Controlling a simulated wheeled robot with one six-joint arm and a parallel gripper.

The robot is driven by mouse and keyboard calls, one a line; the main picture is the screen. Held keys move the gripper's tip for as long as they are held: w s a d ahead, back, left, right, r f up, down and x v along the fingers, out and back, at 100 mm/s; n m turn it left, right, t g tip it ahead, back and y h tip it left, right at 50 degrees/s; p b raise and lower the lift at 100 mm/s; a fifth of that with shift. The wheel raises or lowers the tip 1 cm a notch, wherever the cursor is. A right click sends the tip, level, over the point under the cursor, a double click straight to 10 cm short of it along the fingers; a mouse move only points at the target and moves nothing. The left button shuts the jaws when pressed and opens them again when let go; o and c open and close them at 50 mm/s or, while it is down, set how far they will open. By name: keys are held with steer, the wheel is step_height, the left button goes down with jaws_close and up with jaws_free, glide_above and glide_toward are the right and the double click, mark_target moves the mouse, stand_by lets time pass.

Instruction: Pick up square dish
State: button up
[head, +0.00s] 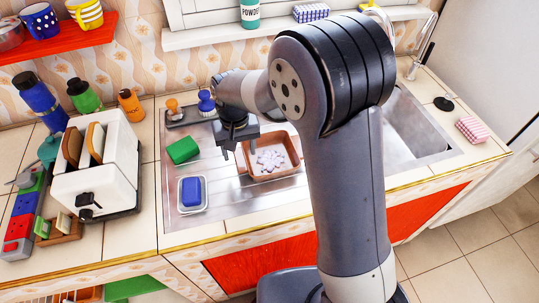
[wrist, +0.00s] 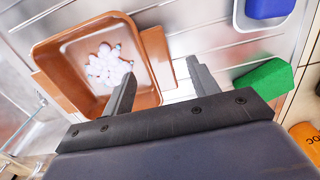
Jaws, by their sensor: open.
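The square dish (head: 272,177) is brown, with a handle on each of two sides, and sits on the metal drainboard of the sink. It holds a pile of small white pieces (head: 270,160). In the wrist view the dish (wrist: 90,29) fills the upper left. My gripper (head: 239,151) is open and empty above the dish's left side in the head view. In the wrist view its fingers (wrist: 160,67) appear on either side of the dish's nearer right wall, one over the inside and one outside. I cannot tell how high they are above it.
A green sponge (head: 183,150) and a white tray (head: 180,206) with a blue sponge (head: 191,191) lie left of the dish. Two brushes stand behind. A toaster (head: 100,190) is farther left. The sink basin is right, partly hidden by my arm.

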steer(key=shift+f, duration=1.35)
steer(key=shift+c, duration=0.5)
jaws_close()
